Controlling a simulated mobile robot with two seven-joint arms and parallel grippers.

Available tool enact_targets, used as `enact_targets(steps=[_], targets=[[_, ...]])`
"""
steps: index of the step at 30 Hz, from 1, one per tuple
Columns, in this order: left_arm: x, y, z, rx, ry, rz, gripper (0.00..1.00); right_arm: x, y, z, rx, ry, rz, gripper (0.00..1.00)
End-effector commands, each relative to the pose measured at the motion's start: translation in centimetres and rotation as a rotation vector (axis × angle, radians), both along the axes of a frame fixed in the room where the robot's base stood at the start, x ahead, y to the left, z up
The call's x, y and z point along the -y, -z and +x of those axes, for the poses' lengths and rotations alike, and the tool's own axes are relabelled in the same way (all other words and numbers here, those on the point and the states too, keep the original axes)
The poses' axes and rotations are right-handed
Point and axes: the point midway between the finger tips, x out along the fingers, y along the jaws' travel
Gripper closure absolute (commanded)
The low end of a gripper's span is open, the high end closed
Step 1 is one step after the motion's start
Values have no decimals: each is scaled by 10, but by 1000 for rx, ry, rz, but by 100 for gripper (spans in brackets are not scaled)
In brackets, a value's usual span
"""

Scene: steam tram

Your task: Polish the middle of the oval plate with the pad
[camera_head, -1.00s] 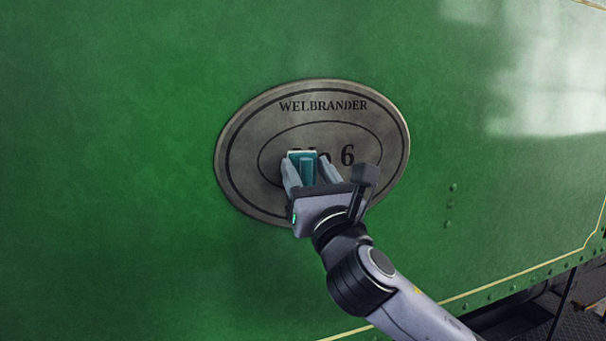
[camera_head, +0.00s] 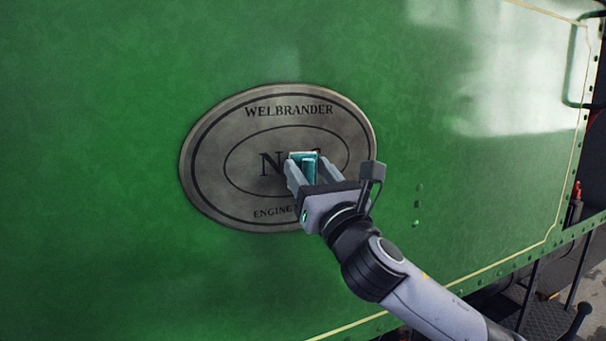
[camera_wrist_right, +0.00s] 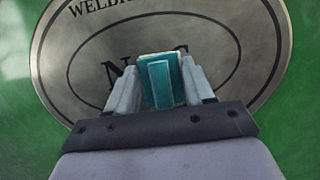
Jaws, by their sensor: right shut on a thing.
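The oval plate (camera_head: 215,150) is dull grey metal with dark rings and lettering, fixed to the green side panel. The pad (camera_head: 309,170) is a teal block with a pale edge facing the plate. My right gripper (camera_head: 307,176) is shut on the pad, over the inner oval just right of the middle, hiding part of the number. The right wrist view shows the pad (camera_wrist_right: 162,82) between both fingers in front of the plate (camera_wrist_right: 60,55). I cannot tell whether the pad touches it. My left gripper is not in view.
The flat green panel (camera_head: 90,150) surrounds the plate and is mostly clear. A few rivets (camera_head: 418,205) sit to its right. A yellow line and riveted edge run along the panel's lower right, with a step (camera_head: 545,322) and dark rails beyond.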

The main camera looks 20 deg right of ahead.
Motion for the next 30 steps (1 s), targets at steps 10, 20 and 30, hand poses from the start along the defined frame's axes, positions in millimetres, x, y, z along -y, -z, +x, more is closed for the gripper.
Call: enact_targets(steps=[10, 20, 30], targets=[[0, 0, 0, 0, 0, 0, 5, 30, 1, 1, -3, 7, -1, 72], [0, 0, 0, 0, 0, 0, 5, 44, 1, 2, -4, 6, 0, 72], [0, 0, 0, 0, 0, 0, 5, 69, 1, 2, -3, 4, 0, 72]])
